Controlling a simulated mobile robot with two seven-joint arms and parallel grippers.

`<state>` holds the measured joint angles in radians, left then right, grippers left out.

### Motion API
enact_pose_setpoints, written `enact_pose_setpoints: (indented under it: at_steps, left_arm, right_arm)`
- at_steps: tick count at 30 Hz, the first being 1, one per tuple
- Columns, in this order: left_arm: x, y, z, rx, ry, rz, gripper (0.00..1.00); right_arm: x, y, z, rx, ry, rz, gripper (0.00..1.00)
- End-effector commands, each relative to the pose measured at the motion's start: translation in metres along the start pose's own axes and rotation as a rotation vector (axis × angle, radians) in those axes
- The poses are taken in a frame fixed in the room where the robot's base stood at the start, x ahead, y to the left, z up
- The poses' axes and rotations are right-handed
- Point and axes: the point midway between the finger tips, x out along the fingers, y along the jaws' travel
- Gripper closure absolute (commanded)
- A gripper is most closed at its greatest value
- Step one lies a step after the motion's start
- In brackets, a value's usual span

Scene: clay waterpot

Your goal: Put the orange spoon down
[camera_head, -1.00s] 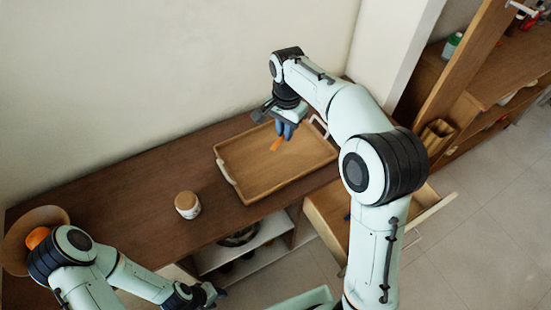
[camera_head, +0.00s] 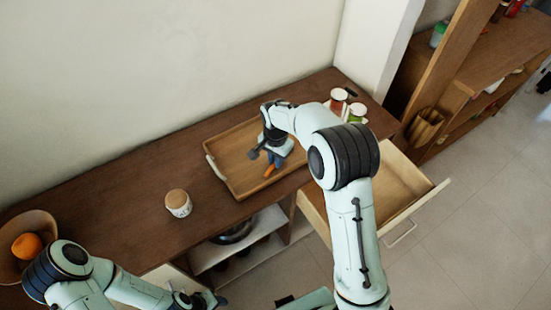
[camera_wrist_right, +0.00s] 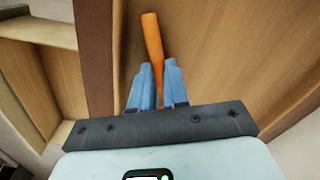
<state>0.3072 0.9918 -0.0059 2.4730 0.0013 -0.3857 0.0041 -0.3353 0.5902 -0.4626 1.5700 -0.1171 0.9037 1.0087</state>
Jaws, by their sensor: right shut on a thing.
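The orange spoon (camera_head: 269,171) is in my right gripper (camera_head: 276,158), over the front part of the wooden tray (camera_head: 216,172). In the right wrist view the blue fingers of the right gripper (camera_wrist_right: 157,75) are shut around the spoon (camera_wrist_right: 152,38), whose orange length sticks out past the fingertips. The spoon's other end is hidden behind the gripper. I cannot tell whether the spoon touches the tray floor. My left gripper (camera_head: 203,300) is low at the bottom left, in front of the counter; its jaws are too small to read.
A lidded jar (camera_head: 178,204) stands left of the tray. A bowl (camera_head: 42,222) with an orange fruit (camera_head: 26,246) is far left. Two mugs (camera_head: 338,99) (camera_head: 357,113) stand behind the tray's right side. An open drawer (camera_head: 405,181) juts out at the right. The tray's left part is clear.

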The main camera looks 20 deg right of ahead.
Motion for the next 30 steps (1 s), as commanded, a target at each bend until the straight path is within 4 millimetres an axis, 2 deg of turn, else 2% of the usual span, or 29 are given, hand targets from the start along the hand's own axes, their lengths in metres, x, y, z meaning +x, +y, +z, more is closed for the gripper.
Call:
enact_pose_setpoints:
  at_steps: [10, 11, 13, 23, 26, 30]
  left_arm:
    - [0.002, -0.001, 0.001, 0.000, -0.001, 0.000, 0.57]
    - [0.002, -0.001, 0.001, 0.000, -0.001, 0.000, 0.57]
    - [0.001, -0.001, 0.001, 0.000, -0.001, 0.000, 0.57]
    - [0.000, 0.000, 0.000, 0.000, 0.000, 0.000, 0.57]
    - [-0.002, 0.001, -0.001, 0.001, 0.001, 0.001, 0.57]
    - [-0.004, 0.003, -0.003, 0.001, 0.004, 0.001, 0.57]
  right_arm:
    - [0.003, 0.000, 0.000, -0.001, 0.000, -0.001, 1.00]
    - [0.004, 0.000, 0.000, -0.001, 0.000, -0.001, 0.82]
    - [0.003, -0.001, 0.000, -0.001, 0.000, -0.001, 0.60]
    - [0.000, -0.001, 0.000, -0.001, 0.000, -0.002, 0.60]
    - [-0.009, -0.001, -0.001, -0.001, 0.002, -0.004, 0.60]
    - [-0.035, -0.002, 0.000, -0.002, 0.003, -0.007, 0.60]
